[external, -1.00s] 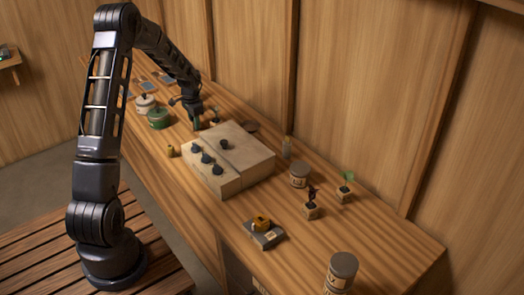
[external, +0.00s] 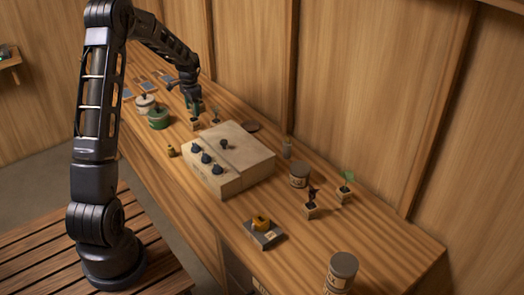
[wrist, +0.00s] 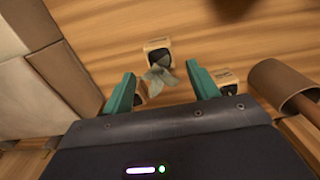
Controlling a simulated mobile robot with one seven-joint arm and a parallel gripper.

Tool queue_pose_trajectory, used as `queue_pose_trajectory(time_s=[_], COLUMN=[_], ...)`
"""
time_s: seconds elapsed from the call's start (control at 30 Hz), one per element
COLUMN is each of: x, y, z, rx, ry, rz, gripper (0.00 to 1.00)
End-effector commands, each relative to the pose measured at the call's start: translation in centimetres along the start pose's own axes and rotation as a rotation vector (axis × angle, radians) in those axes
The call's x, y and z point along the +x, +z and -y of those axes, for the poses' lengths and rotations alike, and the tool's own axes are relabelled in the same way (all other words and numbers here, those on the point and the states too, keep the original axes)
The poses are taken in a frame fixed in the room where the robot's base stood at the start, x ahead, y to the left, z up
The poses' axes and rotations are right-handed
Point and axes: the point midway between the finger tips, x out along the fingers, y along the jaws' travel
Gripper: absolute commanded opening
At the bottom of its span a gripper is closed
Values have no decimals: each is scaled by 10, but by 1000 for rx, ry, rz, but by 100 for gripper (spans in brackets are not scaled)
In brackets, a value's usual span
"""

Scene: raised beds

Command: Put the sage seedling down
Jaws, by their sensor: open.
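A sage seedling with grey-green leaves (wrist: 159,76) stands in a small pale square pot with dark soil (wrist: 158,46). In the wrist view it is just beyond and between my fingertips, with a visible gap on both sides. My gripper (wrist: 160,85) is open, with its two teal fingers apart and nothing held. In the external view my gripper (external: 193,106) is just above a small pale pot (external: 194,125) on the bench, behind the pale box. The leaves there are partly hidden by the fingers.
Close by stand a pale box with dark knobs (external: 243,150), a green pot (external: 159,118) and another potted seedling (external: 215,116). In the wrist view a pot (wrist: 227,78) and a brown cylinder (wrist: 283,85) are right of my fingers. The bench front right has free patches.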

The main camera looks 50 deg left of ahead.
Motion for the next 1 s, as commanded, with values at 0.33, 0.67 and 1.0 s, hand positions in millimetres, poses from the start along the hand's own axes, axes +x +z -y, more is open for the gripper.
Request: queue_pose_trajectory(time_s=[0.33, 0.67, 1.0], x=[-45, -54, -130], y=[0, 0, 6], z=[0, -4, -100], rx=[-1, 1, 11], ry=[0, -2, -52], rz=[0, -1, -43], gripper=[59, 59, 59])
